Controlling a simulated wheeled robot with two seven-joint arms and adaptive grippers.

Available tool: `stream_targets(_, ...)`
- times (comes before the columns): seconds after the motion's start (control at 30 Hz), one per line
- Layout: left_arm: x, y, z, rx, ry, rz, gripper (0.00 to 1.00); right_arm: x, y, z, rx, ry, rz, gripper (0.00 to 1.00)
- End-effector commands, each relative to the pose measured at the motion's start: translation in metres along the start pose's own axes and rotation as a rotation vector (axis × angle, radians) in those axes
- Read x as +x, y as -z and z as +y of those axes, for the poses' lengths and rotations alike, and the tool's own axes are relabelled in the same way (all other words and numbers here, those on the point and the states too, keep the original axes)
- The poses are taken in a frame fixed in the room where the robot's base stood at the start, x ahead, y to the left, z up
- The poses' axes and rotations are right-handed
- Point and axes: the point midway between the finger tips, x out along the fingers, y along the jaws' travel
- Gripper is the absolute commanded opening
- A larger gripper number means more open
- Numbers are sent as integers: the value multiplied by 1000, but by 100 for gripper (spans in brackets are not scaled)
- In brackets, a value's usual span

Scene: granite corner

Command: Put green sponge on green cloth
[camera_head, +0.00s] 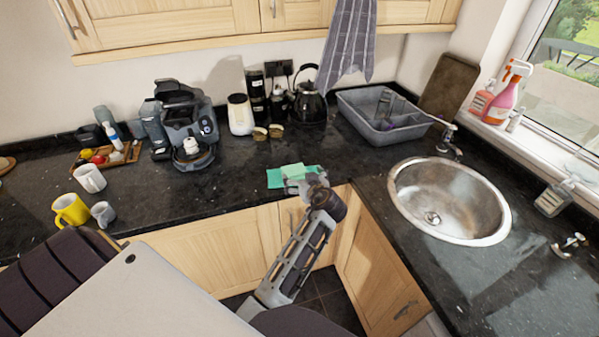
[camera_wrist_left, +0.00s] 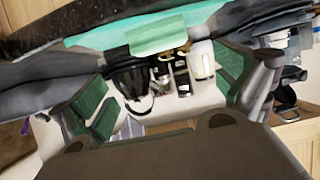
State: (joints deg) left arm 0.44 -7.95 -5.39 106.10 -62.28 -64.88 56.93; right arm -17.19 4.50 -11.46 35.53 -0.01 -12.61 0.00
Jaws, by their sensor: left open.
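A teal-green cloth (camera_head: 274,180) lies flat near the front edge of the black counter, left of the sink. A lighter green sponge (camera_head: 292,170) overlaps the cloth in the head view; I cannot tell if it fully rests on it. In the left wrist view the sponge (camera_wrist_left: 157,34) shows at the top against the cloth (camera_wrist_left: 88,34). My left gripper (camera_head: 303,184) is at the counter's front edge, just in front of the sponge and partly hiding the cloth. Its fingers are spread wide and empty. My right gripper is not in view.
A black kettle (camera_head: 308,104), white canister (camera_head: 240,114) and coffee machine (camera_head: 184,128) stand behind. A grey basin (camera_head: 372,122) and round sink (camera_head: 450,198) are to the right. Mugs (camera_head: 70,209) stand at left. Counter beside the cloth is clear.

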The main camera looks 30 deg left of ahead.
Motion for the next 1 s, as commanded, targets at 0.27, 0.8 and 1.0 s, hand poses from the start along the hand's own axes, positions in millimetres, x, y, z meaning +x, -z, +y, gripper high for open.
stream_targets(0.27,-22,0,0,0,-1,0,99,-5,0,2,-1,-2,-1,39)
stream_targets(0.8,-24,0,0,0,0,1,99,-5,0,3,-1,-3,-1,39)
stream_targets(1.0,-24,0,0,0,0,1,99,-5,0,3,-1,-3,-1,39)
